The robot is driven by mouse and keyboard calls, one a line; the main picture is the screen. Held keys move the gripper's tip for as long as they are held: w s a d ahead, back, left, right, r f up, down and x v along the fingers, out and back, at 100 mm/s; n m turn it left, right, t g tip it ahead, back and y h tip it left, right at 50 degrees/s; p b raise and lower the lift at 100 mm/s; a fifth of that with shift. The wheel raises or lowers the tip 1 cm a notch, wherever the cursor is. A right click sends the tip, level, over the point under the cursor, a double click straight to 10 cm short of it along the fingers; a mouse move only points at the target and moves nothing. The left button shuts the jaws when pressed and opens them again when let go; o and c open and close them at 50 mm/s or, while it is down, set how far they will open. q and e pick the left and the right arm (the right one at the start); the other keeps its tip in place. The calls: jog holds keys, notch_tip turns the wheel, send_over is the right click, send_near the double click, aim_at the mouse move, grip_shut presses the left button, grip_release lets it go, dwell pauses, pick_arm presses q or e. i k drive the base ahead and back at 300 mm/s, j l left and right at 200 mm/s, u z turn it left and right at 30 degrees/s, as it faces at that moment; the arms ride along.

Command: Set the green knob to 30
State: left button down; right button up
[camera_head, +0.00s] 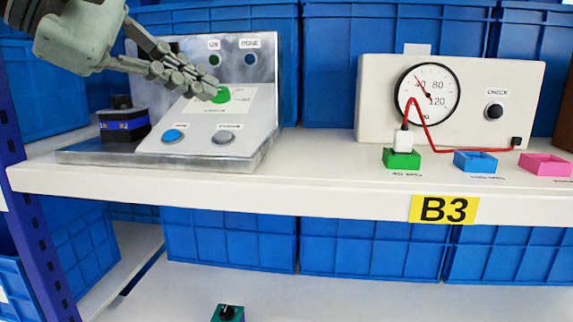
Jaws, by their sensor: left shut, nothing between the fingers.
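The green knob (222,94) is on the sloped panel of a metal control box (262,98) at the left of the shelf. Small markings surround the knob but are too small to read. My left gripper (214,92) reaches in from the upper left with its fingers shut and empty. Its fingertips are at the knob's left side and cover part of it; whether they touch it I cannot tell. A round dial gauge (428,94) on a white box at the right has its needle near 40. My right gripper is not in view.
A blue button (173,135) and a grey button (227,136) sit below the knob. A blue-black device (123,122) stands at the left. Green (401,160), blue (475,162) and pink (546,164) sockets line the shelf (320,180); a red cable (440,150) runs there.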

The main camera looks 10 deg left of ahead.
aim_at(223, 96)
jog(key=k, duration=0.9)
